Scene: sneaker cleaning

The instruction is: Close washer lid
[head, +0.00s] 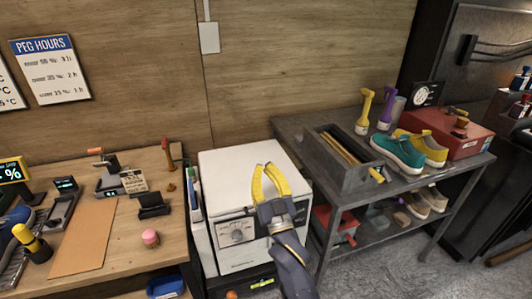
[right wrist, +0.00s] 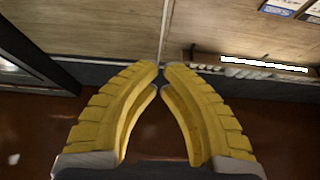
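The white washer (head: 225,180) stands in the middle of the head view, with a dial panel (head: 237,232) on its front. Its white top looks flat and down, with no opening visible; part of it is hidden behind my right gripper. My right gripper (head: 265,168) has yellow fingers and appears over the washer top, pointing toward the wall. I cannot tell whether it touches the top. In the right wrist view its fingertips (right wrist: 161,66) nearly meet, with nothing between them. My left gripper is not seen.
A grey metal table (head: 300,125) at the right holds a tool box (head: 345,175), teal sneaker (head: 397,153) and red box (head: 475,145). The wooden wall (head: 290,50) stands behind.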

